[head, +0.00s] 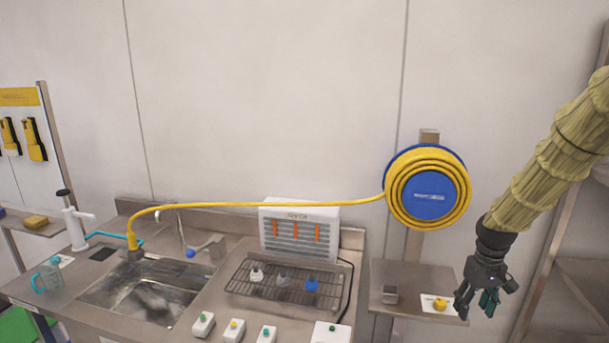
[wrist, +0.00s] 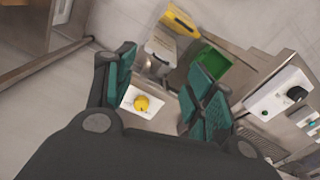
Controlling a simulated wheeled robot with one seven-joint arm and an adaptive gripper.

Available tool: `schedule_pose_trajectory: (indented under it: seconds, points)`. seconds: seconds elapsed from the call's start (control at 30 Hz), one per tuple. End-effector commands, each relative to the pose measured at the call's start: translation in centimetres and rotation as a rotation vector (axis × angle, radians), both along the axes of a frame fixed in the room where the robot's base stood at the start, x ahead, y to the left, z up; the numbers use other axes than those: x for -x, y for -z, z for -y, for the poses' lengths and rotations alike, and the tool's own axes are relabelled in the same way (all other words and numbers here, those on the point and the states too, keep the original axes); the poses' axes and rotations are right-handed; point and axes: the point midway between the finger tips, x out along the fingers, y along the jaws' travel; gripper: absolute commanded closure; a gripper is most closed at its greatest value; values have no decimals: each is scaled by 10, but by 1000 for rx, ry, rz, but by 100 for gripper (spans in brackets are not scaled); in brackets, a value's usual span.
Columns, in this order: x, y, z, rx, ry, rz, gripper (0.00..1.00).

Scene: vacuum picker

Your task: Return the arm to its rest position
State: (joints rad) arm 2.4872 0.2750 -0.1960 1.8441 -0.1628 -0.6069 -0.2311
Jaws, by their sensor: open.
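My gripper (head: 478,298) hangs at the lower right in the head view, at the end of my sleeved arm. Its jaws are open and nothing shows between them. In the wrist view, the two green-padded fingers of my gripper (wrist: 160,100) stand apart. Beyond the gap between them, a small yellow object (wrist: 141,103) sits on a white card. The same yellow object (head: 440,304) shows in the head view on the small metal shelf (head: 405,275), just left of my fingers. I cannot tell whether the fingers are above or in front of the shelf.
A steel counter with a sink (head: 140,290) spans the left. A yellow hose runs from a wall reel (head: 430,195) to the sink. A metal frame stands at the far right.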

Motion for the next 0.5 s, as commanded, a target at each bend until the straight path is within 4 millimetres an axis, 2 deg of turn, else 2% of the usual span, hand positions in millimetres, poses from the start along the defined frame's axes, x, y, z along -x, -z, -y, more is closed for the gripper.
schedule_pose_trajectory:
  seconds: [0.03,0.27,0.5]
  points:
    - [0,0,0,0,0,0,46]
    - [9,40,-19,2,-3,-2,46]
    - [28,91,-40,3,1,1,46]
